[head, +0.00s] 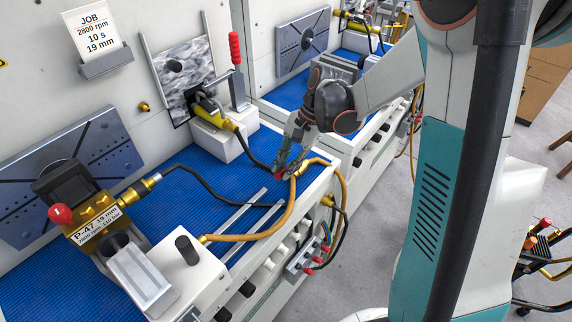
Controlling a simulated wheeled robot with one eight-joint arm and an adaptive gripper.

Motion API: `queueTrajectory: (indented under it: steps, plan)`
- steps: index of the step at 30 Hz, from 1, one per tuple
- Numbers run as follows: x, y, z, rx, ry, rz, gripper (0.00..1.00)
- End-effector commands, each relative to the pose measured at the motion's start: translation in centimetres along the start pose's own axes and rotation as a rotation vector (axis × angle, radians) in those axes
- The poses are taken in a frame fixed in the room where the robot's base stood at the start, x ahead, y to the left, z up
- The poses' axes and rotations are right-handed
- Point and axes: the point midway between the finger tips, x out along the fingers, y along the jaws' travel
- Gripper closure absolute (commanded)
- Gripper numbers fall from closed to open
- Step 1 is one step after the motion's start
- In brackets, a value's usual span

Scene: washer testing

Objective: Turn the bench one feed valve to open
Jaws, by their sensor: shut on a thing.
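The feed valve of the near bench appears to be at the bench's front right corner, where the orange hose (291,200) meets brass fittings. A small red part (279,175), which looks like the valve's handle, shows at my fingertips. My gripper (284,163) reaches in from the upper right and is shut on this red handle. The fingers cover most of the handle and valve body, so I cannot tell the handle's exact angle.
A red upright lever (235,48) stands behind. A black cable crosses the mat.

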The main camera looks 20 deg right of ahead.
Motion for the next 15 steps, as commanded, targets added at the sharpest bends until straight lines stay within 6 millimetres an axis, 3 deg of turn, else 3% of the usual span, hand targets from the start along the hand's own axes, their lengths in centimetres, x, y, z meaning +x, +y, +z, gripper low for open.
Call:
queueTrajectory:
  steps: [1,3,15]
  plan:
    - [0.02,0.12,-0.02,0.000,0.000,0.003,0.77]
    - [0.02,0.12,-0.02,0.000,0.000,0.003,0.61]
    - [-0.36,0.05,-0.01,0.001,0.000,0.001,0.61]
